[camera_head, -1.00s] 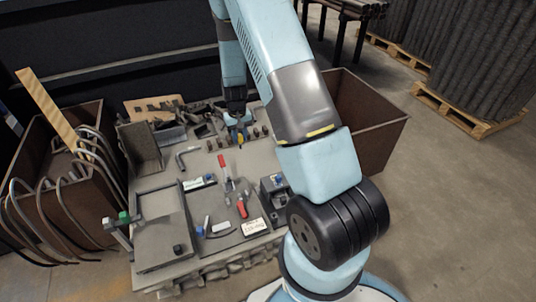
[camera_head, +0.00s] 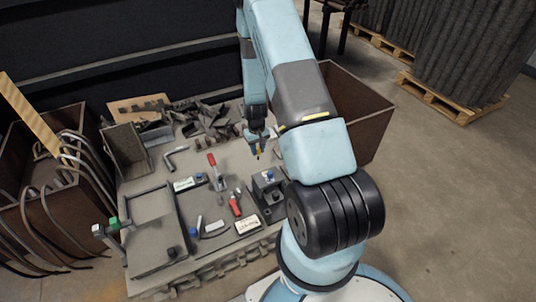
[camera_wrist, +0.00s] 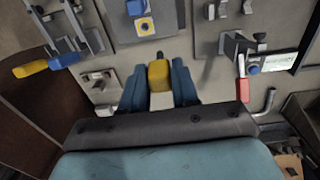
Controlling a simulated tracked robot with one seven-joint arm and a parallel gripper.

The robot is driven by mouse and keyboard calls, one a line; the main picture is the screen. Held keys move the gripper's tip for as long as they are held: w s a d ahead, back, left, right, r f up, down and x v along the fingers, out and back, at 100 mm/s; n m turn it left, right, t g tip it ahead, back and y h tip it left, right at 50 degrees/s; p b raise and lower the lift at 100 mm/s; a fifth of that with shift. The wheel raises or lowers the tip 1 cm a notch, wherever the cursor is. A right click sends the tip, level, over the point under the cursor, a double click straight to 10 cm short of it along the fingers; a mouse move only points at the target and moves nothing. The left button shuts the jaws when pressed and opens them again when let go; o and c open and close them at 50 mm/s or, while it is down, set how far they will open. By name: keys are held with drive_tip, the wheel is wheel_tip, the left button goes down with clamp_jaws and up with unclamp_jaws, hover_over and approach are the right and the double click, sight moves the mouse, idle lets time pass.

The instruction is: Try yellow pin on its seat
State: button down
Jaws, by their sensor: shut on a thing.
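In the head view, a dark fixture block (camera_head: 268,188) with a blue top stands below the gripper. The pin appears apart from the seat.
A red-handled clamp (camera_head: 213,162) stands left of the fixture; it also shows in the wrist view (camera_wrist: 243,85). A yellow handle (camera_wrist: 30,69) is at the wrist view's left. A brown bin (camera_head: 360,115) stands right.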

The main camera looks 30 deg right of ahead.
drive_tip(key=s+d+f, duration=0.2)
drive_tip(key=f, duration=0.1)
drive_tip(key=shift+d+f, duration=0.2)
drive_tip(key=shift+d, duration=0.2)
drive_tip(key=shift+f, duration=0.1)
drive_tip(key=shift+f, duration=2.5)
drive_tip(key=shift+f, duration=2.3)
idle(0.3)
idle(0.8)
drive_tip(key=c, duration=0.8)
unclamp_jaws()
wheel_tip(320, 180, up, 14)
drive_tip(key=shift+f, duration=0.15)
